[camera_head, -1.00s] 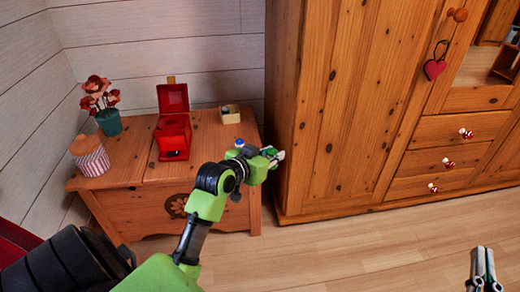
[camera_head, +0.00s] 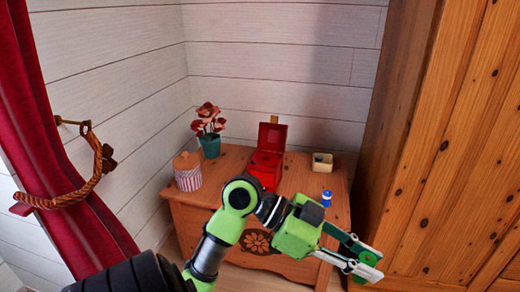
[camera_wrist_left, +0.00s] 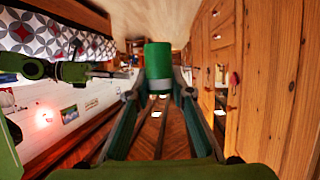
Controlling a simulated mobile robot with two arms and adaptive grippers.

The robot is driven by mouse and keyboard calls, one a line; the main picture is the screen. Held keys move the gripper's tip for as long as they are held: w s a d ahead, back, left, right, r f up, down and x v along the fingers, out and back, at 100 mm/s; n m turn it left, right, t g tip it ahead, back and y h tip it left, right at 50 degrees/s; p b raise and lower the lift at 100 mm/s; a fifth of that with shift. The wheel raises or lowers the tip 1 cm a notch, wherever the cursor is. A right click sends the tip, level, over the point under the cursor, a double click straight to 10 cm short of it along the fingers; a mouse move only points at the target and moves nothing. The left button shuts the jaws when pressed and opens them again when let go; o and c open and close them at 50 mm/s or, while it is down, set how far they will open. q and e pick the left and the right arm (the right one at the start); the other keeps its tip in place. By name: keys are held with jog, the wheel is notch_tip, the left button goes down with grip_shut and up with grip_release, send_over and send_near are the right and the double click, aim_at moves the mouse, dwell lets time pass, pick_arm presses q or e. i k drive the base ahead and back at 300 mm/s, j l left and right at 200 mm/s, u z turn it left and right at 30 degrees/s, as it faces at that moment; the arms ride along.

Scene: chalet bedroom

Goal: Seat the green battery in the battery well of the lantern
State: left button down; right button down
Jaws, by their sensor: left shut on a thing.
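The green battery (camera_wrist_left: 158,62), with a pale band at its lower end, is between the fingertips of my left gripper (camera_wrist_left: 158,90). In the head view my left gripper (camera_head: 366,262) is shut on it in front of the chest's right corner, apart from the lantern. The red lantern (camera_head: 264,170) stands on the chest with its lid (camera_head: 272,136) raised. The inside of its well is hard to see from here. My right gripper (camera_wrist_left: 105,74) shows small at the left of the wrist view; its jaw state is unclear. It is outside the head view.
The wooden chest (camera_head: 228,162) also bears a blue-and-white battery (camera_head: 326,197), a small pale box (camera_head: 322,162), a striped jar (camera_head: 188,172) and a flower pot (camera_head: 210,146). A tall wooden wardrobe (camera_head: 440,140) stands close on the right. A red curtain (camera_head: 50,130) hangs on the left.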

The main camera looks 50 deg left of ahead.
aim_at(265, 164)
jog(key=l+u, duration=0.1)
jog(key=u, duration=0.35)
jog(key=i+l+u, duration=0.1)
jog(key=u, duration=0.35)
jog(key=l+u, duration=0.1)
jog(key=u, duration=0.4)
jog(key=l+u, duration=0.15)
jog(key=u, duration=0.3)
